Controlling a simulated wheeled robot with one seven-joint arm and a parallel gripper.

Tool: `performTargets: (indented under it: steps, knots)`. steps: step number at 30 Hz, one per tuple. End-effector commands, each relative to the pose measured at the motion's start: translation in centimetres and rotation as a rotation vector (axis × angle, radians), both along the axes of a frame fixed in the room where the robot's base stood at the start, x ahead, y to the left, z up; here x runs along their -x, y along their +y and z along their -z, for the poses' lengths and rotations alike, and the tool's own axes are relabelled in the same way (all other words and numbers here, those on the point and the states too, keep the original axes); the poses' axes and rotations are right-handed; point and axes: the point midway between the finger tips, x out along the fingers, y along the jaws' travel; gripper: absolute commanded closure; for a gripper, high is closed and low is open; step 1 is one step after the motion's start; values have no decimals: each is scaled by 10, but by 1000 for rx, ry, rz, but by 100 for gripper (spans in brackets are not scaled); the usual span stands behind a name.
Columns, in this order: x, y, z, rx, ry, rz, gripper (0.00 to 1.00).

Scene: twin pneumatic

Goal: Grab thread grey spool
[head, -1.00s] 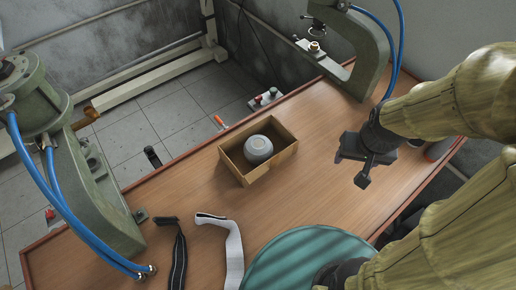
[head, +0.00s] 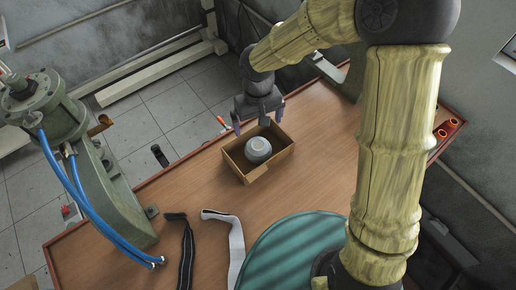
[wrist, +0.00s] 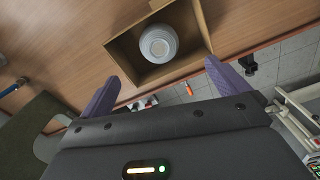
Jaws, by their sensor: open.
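The grey thread spool (head: 258,150) stands in an open cardboard box (head: 238,172) on the wooden table. In the wrist view the spool (wrist: 159,44) shows its round end inside the box (wrist: 122,58), ahead of my gripper. My gripper (head: 258,128) is above the far side of the box in the head view, with its fingers spread apart. In the wrist view the two purple fingers of my gripper (wrist: 160,80) are wide apart and empty, and the spool lies beyond the gap between them.
A green pneumatic press (head: 110,190) with blue hoses stands at the left of the table (head: 165,195). A black strap (head: 186,250) and a white strap (head: 236,245) lie in front. A round teal surface (head: 290,245) is nearer. Another press (head: 335,72) is partly hidden behind my arm.

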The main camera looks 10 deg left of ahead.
Motion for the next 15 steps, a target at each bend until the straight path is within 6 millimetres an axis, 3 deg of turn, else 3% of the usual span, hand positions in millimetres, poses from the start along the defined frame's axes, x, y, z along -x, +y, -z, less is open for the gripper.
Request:
performTargets:
  steps: [5,15]
  knots:
    - [1,-1,9,3,2,0,0]
    - [1,-1,66,3,4,-1,0]
